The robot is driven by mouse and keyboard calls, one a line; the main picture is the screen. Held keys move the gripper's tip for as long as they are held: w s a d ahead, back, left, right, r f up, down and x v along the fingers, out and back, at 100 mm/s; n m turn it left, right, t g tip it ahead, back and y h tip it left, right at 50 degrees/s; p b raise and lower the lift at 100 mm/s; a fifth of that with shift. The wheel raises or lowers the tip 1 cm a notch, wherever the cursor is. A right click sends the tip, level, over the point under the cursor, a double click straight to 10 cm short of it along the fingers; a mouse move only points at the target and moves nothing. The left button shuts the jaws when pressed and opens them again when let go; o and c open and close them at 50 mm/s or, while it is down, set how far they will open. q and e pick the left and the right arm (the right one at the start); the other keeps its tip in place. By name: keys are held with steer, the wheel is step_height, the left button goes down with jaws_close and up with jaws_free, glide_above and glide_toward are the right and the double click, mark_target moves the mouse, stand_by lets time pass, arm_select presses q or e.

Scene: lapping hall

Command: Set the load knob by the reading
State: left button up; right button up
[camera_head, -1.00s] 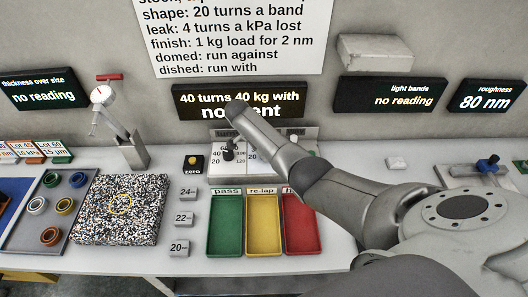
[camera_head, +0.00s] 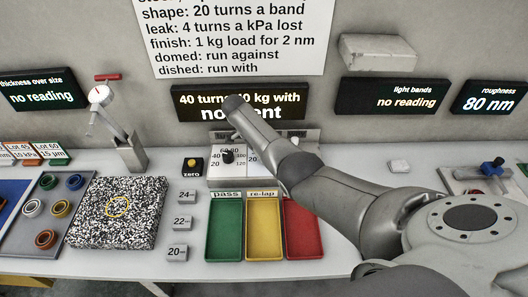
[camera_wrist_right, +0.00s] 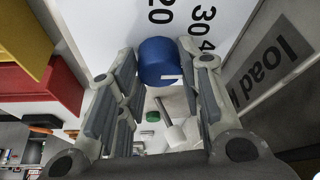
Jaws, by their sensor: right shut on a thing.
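The blue load knob (camera_wrist_right: 159,62) sits on a white dial face with numbers such as 20 and 30, beside a grey strip lettered "load" (camera_wrist_right: 285,55). A short white mark shows on the knob. My right gripper (camera_wrist_right: 160,65) is shut on this knob, a finger on each side. In the head view my right arm hides the gripper and the right part of the dial panel (camera_head: 232,172); a black knob (camera_head: 228,157) shows on its left part. The roughness display (camera_head: 488,98) reads 80 nm. My left gripper is out of view.
The partly covered display (camera_head: 190,103) reads "40 turns 40 kg with". A wall sheet (camera_head: 235,35) says "finish: 1 kg load for 2 nm". Green (camera_head: 224,255), yellow (camera_head: 264,255) and red (camera_head: 303,253) trays stand before the panel. A speckled plate (camera_head: 115,235) lies left.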

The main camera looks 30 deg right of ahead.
steer(key=o, duration=1)
steer(key=shift+d, duration=0.15)
steer(key=shift+o, duration=0.2)
steer(key=shift+a+r, duration=0.2)
steer(key=shift+r, duration=0.05)
steer(key=v, duration=1.1)
steer(key=shift+r, duration=0.3)
